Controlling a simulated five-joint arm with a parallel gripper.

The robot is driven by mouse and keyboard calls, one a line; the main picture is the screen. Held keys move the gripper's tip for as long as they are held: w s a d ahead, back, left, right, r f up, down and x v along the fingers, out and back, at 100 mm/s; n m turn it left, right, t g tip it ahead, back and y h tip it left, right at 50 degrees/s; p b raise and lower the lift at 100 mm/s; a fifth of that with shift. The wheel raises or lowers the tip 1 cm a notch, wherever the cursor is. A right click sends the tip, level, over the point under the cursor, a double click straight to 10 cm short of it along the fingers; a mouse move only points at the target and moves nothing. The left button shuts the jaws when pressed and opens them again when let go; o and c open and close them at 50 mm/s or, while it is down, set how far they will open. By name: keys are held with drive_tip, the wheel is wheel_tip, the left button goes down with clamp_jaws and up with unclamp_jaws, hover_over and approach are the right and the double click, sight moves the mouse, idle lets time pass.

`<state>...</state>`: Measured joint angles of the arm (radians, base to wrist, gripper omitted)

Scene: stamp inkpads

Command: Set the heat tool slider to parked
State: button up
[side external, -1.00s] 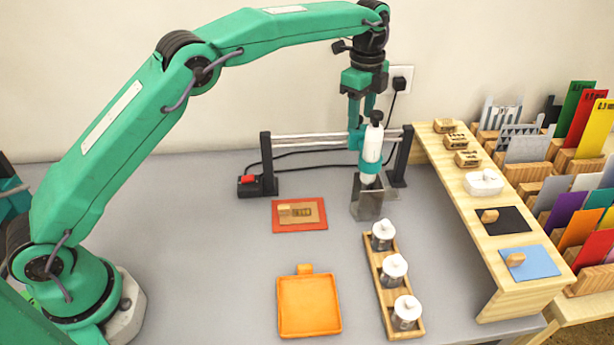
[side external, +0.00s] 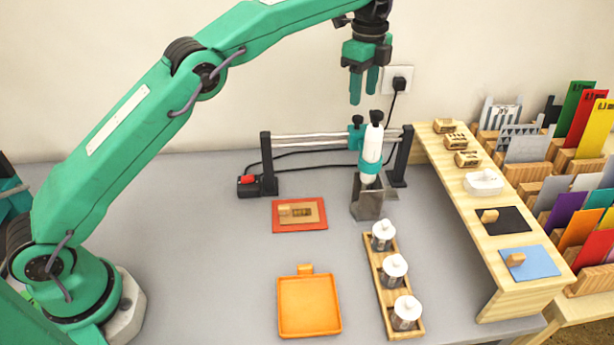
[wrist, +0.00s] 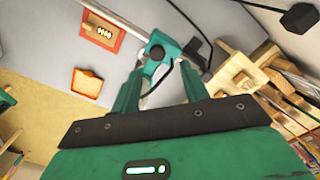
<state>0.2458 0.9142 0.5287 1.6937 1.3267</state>
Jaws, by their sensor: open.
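The heat tool (side external: 371,150) is a white and teal body with a black top, hung on a slider carriage on the twin rails (side external: 310,139). It stands at the right end of the rails, close to the right black post (side external: 400,157), above a grey metal shield (side external: 370,203). A teal knob (side external: 355,130) with a dark top sits beside it on the carriage. My gripper (side external: 363,88) is open and empty above the heat tool, apart from it. In the wrist view the knob (wrist: 157,52) shows between and beyond the fingers.
A red switch box (side external: 250,184) is by the left post. An orange inkpad (side external: 300,214) with a wooden stamp, an orange tray (side external: 309,305) and a rack of several jars (side external: 416,327) lie in front. A wooden shelf (side external: 455,205) stands at right.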

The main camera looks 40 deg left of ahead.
drive_tip(key=shift+r, duration=1)
drive_tip(key=shift+r, duration=0.15)
drive_tip(key=s+a+r+n+t, duration=0.2)
drive_tip(key=s+a+r+n, duration=0.3)
drive_tip(key=s, duration=0.3)
drive_tip(key=s+a+r+n+t, duration=0.1)
drive_tip(key=s+a+r+n, duration=0.35)
drive_tip(key=s, duration=0.35)
drive_tip(key=s+a+f+n+t, duration=0.1)
drive_tip(key=s+a+f+n, duration=0.1)
drive_tip(key=s, duration=0.5)
drive_tip(key=s+a+f+n, duration=0.1)
drive_tip(key=s+f+n, duration=0.2)
drive_tip(key=s+f, duration=0.2)
drive_tip(key=s+a+f+n+t, duration=0.1)
drive_tip(key=s+a+f+n, duration=0.1)
drive_tip(key=s, duration=0.8)
wheel_tip(320, 180, down, 2)
drive_tip(key=shift+a+f+n+t, duration=0.25)
drive_tip(key=shift+a+n+t, duration=0.05)
drive_tip(key=shift+n, duration=0.45)
